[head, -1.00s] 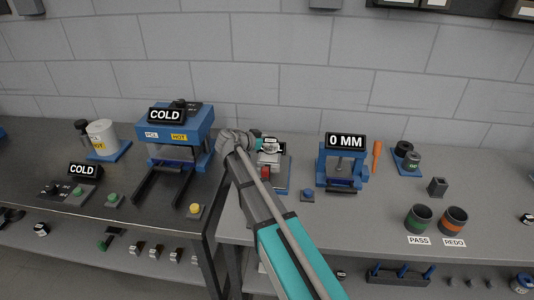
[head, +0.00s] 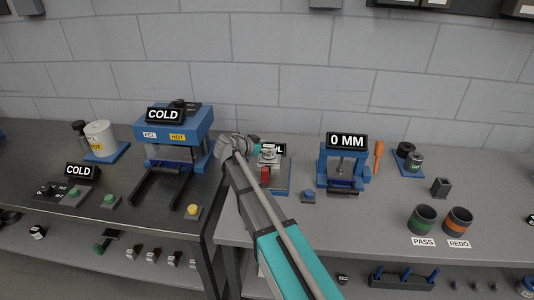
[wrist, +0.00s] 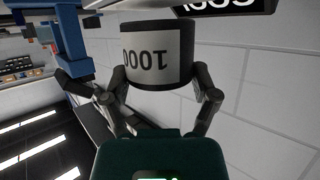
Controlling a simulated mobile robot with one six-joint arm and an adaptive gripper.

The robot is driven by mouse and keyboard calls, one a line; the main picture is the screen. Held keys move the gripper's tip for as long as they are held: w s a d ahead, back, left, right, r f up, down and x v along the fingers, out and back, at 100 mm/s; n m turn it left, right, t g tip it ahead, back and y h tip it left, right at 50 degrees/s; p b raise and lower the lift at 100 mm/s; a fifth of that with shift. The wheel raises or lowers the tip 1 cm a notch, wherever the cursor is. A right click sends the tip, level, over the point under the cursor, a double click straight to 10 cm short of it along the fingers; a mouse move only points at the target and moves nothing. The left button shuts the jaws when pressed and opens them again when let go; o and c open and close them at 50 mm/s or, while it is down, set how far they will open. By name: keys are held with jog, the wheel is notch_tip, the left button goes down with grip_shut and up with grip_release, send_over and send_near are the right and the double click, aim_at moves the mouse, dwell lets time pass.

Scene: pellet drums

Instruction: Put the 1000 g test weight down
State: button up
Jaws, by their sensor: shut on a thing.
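The 1000 g test weight (wrist: 158,58) is a dark cylinder with a pale band. In the head view my forearm and wrist hide most of the gripper. A bit of teal (head: 256,146) shows just past the wrist, beside a small device (head: 282,178) with a blue base and a red part. I cannot tell from the head view how high the weight is.
A blue press (head: 172,124) reading COLD stands left of my arm. A blue gauge (head: 343,165) reading 0 MM stands to the right. PASS (head: 422,218) and REDO (head: 457,221) cups stand at the front right.

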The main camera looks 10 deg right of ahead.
jog(key=shift+f, duration=0.5)
jog(key=shift+f+b, duration=0.1)
jog(key=shift+b, duration=0.3)
jog(key=o, duration=1.2)
jog(key=shift+f, duration=0.1)
jog(key=shift+p+v, duration=2.75)
jog(key=shift+v, duration=4.15)
jog(key=shift+s+d, duration=0.1)
